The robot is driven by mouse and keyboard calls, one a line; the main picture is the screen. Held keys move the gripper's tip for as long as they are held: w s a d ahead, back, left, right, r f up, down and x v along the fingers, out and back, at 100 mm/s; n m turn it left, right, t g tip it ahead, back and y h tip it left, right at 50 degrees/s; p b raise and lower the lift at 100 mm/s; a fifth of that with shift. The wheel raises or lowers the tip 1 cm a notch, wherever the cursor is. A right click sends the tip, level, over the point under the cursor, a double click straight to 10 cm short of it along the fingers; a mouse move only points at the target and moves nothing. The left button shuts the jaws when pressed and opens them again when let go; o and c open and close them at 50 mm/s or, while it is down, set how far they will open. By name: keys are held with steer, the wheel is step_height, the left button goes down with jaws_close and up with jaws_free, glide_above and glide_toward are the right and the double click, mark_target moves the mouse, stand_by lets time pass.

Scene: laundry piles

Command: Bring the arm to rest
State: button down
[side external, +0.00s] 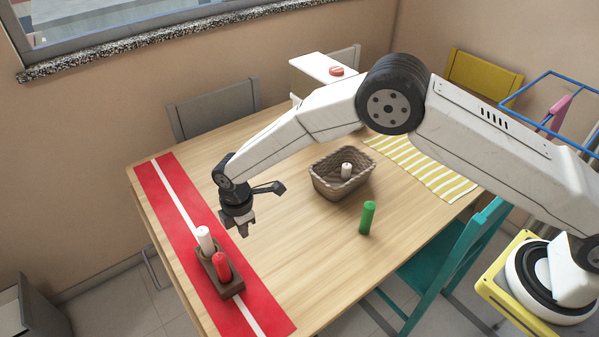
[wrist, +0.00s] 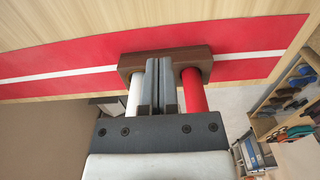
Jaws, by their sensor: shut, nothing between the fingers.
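My gripper (side external: 243,229) is shut and empty. It hangs at the end of my arm above the red runner, just behind the brown holder (side external: 232,287) in the side view. The holder carries a white candle (side external: 205,239) and a red candle (side external: 222,266), both upright. In the wrist view the shut fingers (wrist: 158,85) appear in front of the holder (wrist: 133,62), between the white candle (wrist: 133,95) and the red candle (wrist: 194,92). The fingers cover the middle of the holder.
A red runner with a white stripe (side external: 165,207) lies across the wooden table's left end. A wicker basket (side external: 325,186) holds a white candle (side external: 346,170). A green candle (side external: 367,217) stands on the table. A yellow striped cloth (side external: 430,168) lies at right. Chairs surround the table.

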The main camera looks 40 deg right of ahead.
steer(key=shift+r, duration=1.15)
steer(key=s+d+r+m+t, duration=0.1)
steer(key=s+d+r+m, duration=0.2)
steer(key=d+r+m, duration=0.35)
steer(key=s+d+r+m, duration=0.3)
steer(key=d+r, duration=0.1)
steer(key=d, duration=0.6)
steer(key=s+d+r+m+t, duration=0.1)
steer(key=s+d+r+m, duration=0.2)
steer(key=s+d+m, duration=0.5)
steer(key=s+d, duration=0.3)
steer(key=s, duration=0.3)
steer(key=shift+s+r+t, duration=0.3)
steer(key=shift+s+r, duration=0.05)
steer(key=shift+r, duration=0.05)
steer(key=shift+m, duration=0.25)
